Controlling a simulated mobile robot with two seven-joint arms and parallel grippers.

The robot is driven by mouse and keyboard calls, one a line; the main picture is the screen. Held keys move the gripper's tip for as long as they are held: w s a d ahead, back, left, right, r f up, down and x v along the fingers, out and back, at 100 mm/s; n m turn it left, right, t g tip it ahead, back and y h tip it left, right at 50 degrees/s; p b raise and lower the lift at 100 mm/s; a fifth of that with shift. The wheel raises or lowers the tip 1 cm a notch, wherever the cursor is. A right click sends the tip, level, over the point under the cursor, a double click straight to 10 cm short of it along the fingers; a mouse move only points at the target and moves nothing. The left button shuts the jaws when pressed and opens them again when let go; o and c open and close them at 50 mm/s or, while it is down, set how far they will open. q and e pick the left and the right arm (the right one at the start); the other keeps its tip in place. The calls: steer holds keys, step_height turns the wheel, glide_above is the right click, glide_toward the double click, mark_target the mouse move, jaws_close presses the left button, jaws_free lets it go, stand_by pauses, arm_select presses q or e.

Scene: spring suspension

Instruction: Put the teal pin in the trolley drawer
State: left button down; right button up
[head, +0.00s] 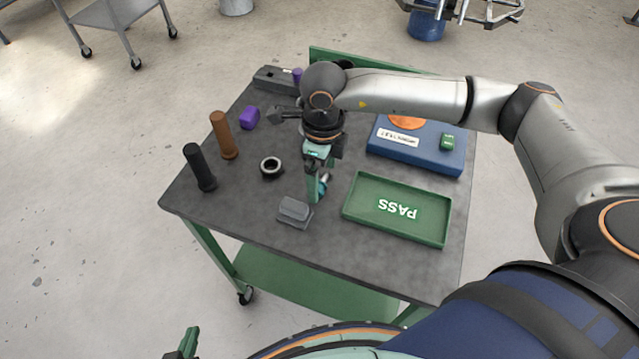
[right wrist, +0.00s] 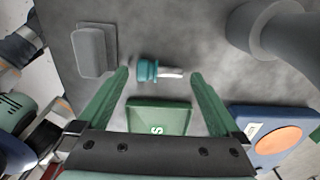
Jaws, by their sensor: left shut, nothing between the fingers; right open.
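The teal pin (head: 325,179) lies on the dark top of the green-framed trolley (head: 240,215), partly hidden behind my right gripper (head: 314,195) in the head view. In the right wrist view the pin (right wrist: 148,70), with a teal head and pale shank, lies between the open fingertips of my right gripper (right wrist: 160,74). I cannot tell whether a finger touches it. My left gripper (head: 187,343) is shut and empty, low at the bottom left, off the trolley's front. I cannot make out a drawer in these views.
A green PASS tray (head: 360,208) is right of the right gripper and a grey block (head: 294,210) is left of it. A dark ring (head: 271,167), black cylinder (head: 200,168), brown cylinder (head: 223,135) and purple piece (head: 250,117) stand left. A blue box (head: 440,160) is back right.

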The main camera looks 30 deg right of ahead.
steer(key=shift+f, duration=0.4)
steer(key=shift+c, duration=0.2)
steer(key=c, duration=1.4)
steer(key=shift+r, duration=0.7)
steer(key=s+a+r, duration=0.1)
steer(key=a+r, duration=0.3)
steer(key=s+a+r, duration=0.1)
steer(key=a+r, duration=0.3)
steer(key=a, duration=0.1)
steer(key=s+a+r+b, duration=0.1)
steer(key=s+a+r, duration=0.1)
steer(key=a+r, duration=0.1)
steer(key=shift+a+r, duration=0.4)
steer(key=shift+a, duration=0.3)
